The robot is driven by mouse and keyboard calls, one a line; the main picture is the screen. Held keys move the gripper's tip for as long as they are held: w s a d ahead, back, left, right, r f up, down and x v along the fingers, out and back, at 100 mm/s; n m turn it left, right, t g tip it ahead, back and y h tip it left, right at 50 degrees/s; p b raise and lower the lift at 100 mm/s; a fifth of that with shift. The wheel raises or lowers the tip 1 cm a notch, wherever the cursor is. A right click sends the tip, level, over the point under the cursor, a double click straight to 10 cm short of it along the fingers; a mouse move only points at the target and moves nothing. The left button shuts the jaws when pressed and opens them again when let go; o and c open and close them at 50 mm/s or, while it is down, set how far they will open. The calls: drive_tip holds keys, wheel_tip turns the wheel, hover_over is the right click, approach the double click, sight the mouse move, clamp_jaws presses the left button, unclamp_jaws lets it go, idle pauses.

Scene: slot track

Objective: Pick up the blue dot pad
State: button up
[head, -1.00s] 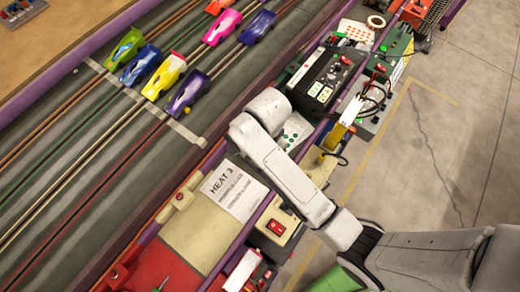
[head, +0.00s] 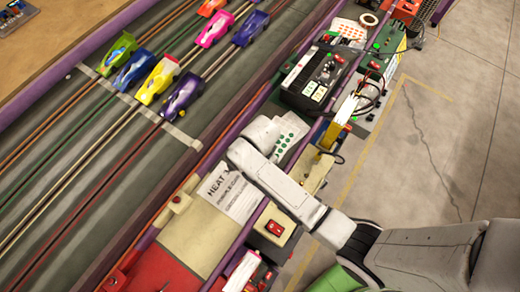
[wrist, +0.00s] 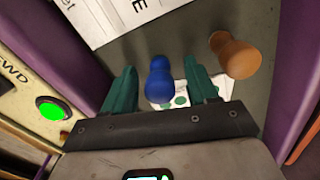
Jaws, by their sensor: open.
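In the wrist view my gripper (wrist: 158,72) is open, with its two teal fingers apart. A rounded blue knob-shaped piece (wrist: 159,78) stands between the fingers, with no clear contact. A white sheet with green dots (wrist: 180,98) lies behind and below it, partly hidden by the right finger and gripper body. In the head view a white pad with green dots (head: 290,130) lies on the bench beside my arm, which hides my gripper. No pad with plainly blue dots shows, and I cannot tell which thing is the blue dot pad.
An orange knob-shaped piece (wrist: 234,55) stands right of the right finger. Purple rails flank the grey surface. A panel with a green button (wrist: 52,108) is at left. A Heat 3 paper (head: 228,191), a black control box (head: 320,78) and a red-dotted sheet (head: 348,29) lie along the bench.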

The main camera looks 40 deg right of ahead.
drive_tip(key=shift+c, duration=0.2)
clamp_jaws()
idle(0.3)
drive_tip(key=shift+r, duration=0.15)
